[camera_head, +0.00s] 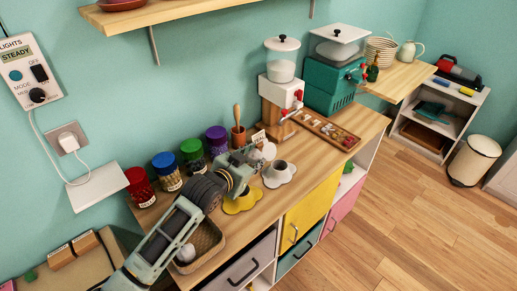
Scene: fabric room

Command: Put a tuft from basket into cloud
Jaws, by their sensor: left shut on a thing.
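My left gripper (258,162) reaches in from the lower left and is shut on a pale, whitish tuft (269,151). It holds the tuft above the counter, behind and slightly left of a grey-white cloud-shaped piece (280,179) with a dark opening on top. A yellow cloud-shaped piece (240,205) stands nearer, partly hidden by my gripper. The basket (214,257) is at the counter's front left, partly covered by my arm. Another whitish tuft (185,253) shows in it. The right gripper is not in view.
Red, blue, green and purple-lidded jars (167,171) line the wall. A wooden cup with a tool (238,136) stands behind my gripper. White (281,90) and teal (335,85) dispensers and a wooden tray (328,130) are at the back right. Bare counter (310,170) lies right of the clouds.

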